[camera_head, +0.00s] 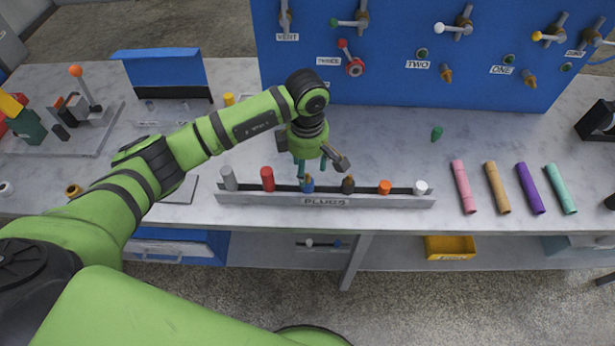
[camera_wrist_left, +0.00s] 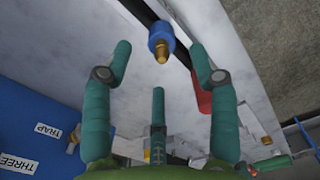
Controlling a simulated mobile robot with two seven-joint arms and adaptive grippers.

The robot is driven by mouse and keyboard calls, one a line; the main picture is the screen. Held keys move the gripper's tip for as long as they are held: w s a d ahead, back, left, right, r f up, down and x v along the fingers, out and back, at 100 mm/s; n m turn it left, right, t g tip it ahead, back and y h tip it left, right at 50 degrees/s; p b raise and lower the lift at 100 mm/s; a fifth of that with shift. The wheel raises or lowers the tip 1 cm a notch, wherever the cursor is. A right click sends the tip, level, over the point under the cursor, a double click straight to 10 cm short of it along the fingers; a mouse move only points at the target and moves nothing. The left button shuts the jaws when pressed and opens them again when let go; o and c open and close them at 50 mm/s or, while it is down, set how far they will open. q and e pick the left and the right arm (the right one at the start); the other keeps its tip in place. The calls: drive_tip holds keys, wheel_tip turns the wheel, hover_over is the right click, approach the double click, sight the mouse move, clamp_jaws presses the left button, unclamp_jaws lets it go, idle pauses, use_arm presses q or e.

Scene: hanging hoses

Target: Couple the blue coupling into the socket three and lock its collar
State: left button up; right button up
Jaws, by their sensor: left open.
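The blue coupling (camera_head: 308,186) stands in the PLUGS rack (camera_head: 250,200), between the red plug and the dark plug. In the left wrist view the blue coupling (camera_wrist_left: 160,34) shows with its brass end between my fingers. My left gripper (camera_head: 305,178) is above the rack at the blue coupling, its fingers open on either side; contact cannot be told. In the wrist view the gripper (camera_wrist_left: 160,48) is open with nothing clasped.
The rack also holds a grey plug (camera_head: 229,178), a red plug (camera_head: 267,178), an orange plug (camera_head: 385,187) and a white plug (camera_head: 421,187). Several coloured tubes (camera_head: 497,188) lie at the right. A green piece (camera_head: 437,133) lies on the otherwise clear bench below the blue panel (camera_head: 390,85).

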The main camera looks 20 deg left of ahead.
sight(307, 174)
use_arm(q)
drive_tip(key=f, duration=0.1)
drive_tip(key=f+p, duration=0.1)
drive_tip(key=f, duration=0.1)
drive_tip(key=f+p, duration=0.1)
drive_tip(key=shift+s+d+f, duration=0.1)
drive_tip(key=shift+s+f, duration=0.1)
drive_tip(key=shift+s, duration=0.05)
drive_tip(key=shift+w+f, duration=0.1)
drive_tip(key=shift+f, duration=0.25)
clamp_jaws()
